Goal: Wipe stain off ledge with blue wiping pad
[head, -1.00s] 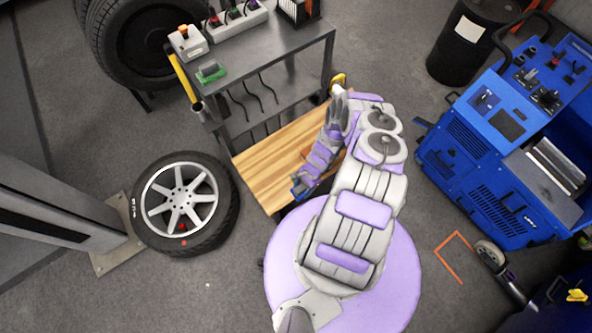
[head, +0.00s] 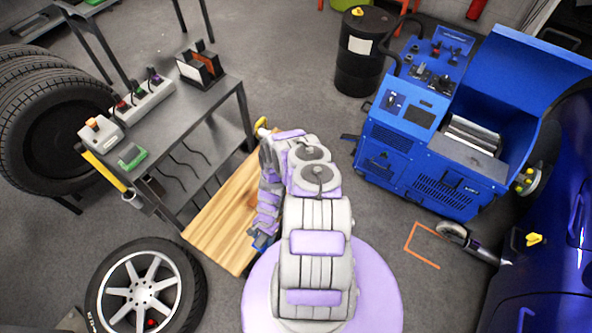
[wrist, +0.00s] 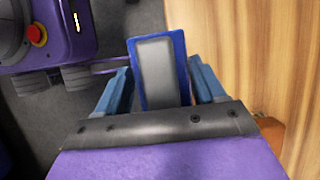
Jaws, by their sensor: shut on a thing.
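My gripper (wrist: 162,86) is shut on the blue wiping pad (wrist: 157,70), which has a grey block on its face. The two light-blue fingers stand on either side of it. In the head view my gripper (head: 262,238) is at the lower right edge of the wooden ledge (head: 215,228), and the pad shows only as a small blue patch. In the wrist view the wooden ledge (wrist: 250,55) lies to the right of the pad. I cannot tell whether they touch. A brown patch or block (head: 252,200) shows beside my arm; I cannot make out a clear stain.
A grey metal cart (head: 205,95) adjoins the ledge, with a green-based block (head: 132,156) and a power strip (head: 148,98) on it. A wheel (head: 145,290) lies at lower left. A blue machine (head: 420,160) and a black drum (head: 365,55) stand right.

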